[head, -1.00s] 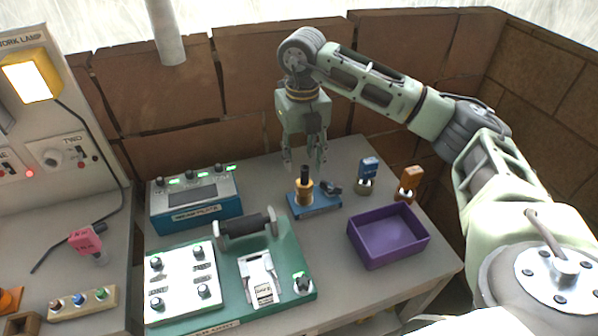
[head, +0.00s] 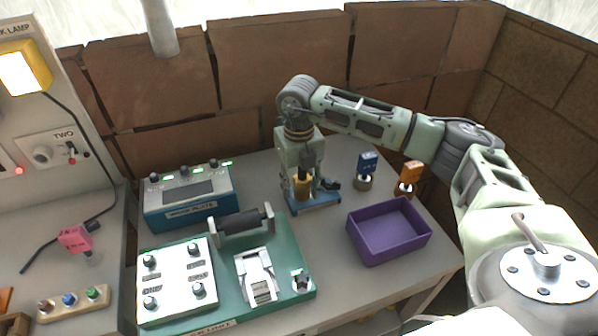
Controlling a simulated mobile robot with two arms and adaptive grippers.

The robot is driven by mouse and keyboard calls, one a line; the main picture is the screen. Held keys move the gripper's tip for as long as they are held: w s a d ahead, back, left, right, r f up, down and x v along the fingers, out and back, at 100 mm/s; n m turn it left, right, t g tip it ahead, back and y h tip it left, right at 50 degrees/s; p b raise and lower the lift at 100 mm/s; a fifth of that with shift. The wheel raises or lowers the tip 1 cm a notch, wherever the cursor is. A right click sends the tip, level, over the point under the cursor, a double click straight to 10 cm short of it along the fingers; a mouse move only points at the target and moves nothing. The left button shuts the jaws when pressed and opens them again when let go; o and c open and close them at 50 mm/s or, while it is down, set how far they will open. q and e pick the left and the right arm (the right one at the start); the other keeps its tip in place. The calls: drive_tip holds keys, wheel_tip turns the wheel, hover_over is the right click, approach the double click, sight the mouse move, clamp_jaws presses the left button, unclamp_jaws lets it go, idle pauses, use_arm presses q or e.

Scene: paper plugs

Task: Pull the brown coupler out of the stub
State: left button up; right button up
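A brown, brass-toned coupler (head: 303,189) stands upright on a small blue base (head: 316,204) in the middle of the table. Its dark top is now hidden by my gripper, and I cannot tell where the coupler ends and the stub begins. My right gripper (head: 302,183) points straight down over it, with its fingers on either side of the upper part. The fingers look spread, and no firm contact shows. My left gripper is not in view.
A purple tray (head: 388,250) stands empty at the right. A blue plug (head: 368,162) and an orange plug (head: 411,172) stand upright behind it. A blue meter box (head: 187,207) and a green board (head: 290,236) fill the left side. A brick wall closes the back.

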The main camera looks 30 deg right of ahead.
drive_tip(key=shift+f, duration=0.25)
drive_tip(key=c, duration=0.9)
drive_tip(key=o, duration=0.4)
drive_tip(key=shift+c, duration=0.2)
clamp_jaws()
drive_tip(key=shift+a, duration=0.1)
